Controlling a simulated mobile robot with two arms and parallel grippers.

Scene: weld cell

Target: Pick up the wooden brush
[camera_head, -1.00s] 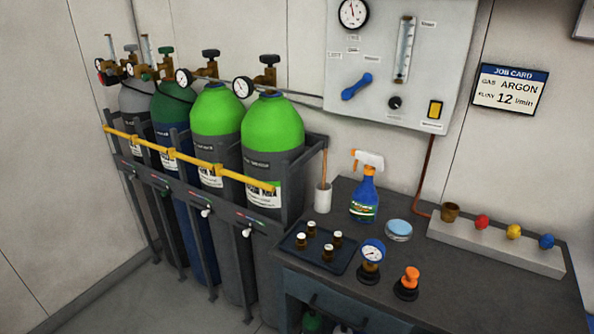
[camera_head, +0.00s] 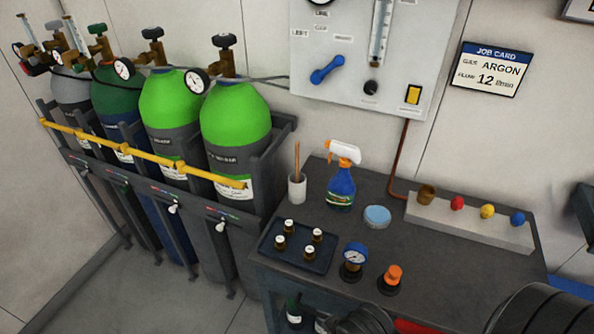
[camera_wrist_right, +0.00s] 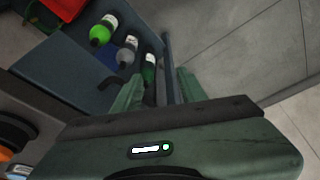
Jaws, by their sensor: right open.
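The wooden brush (camera_head: 297,160) stands upright in a white cup (camera_head: 297,189) on the dark bench, left of the spray bottle. Only its thin handle shows; its lower end is hidden inside the cup. My right gripper (camera_wrist_right: 163,82) is open in the right wrist view, with nothing between its fingers. It points down past the bench side, and neither the brush nor the cup shows there. My left gripper is not in view.
A blue spray bottle (camera_head: 341,188) and a round blue-lidded tin (camera_head: 377,216) stand right of the cup. A tray (camera_head: 270,252) with several small bottles lies in front. Gas cylinders (camera_head: 235,120) in a rack stand to the left. Bottles (camera_wrist_right: 103,31) lie below the bench.

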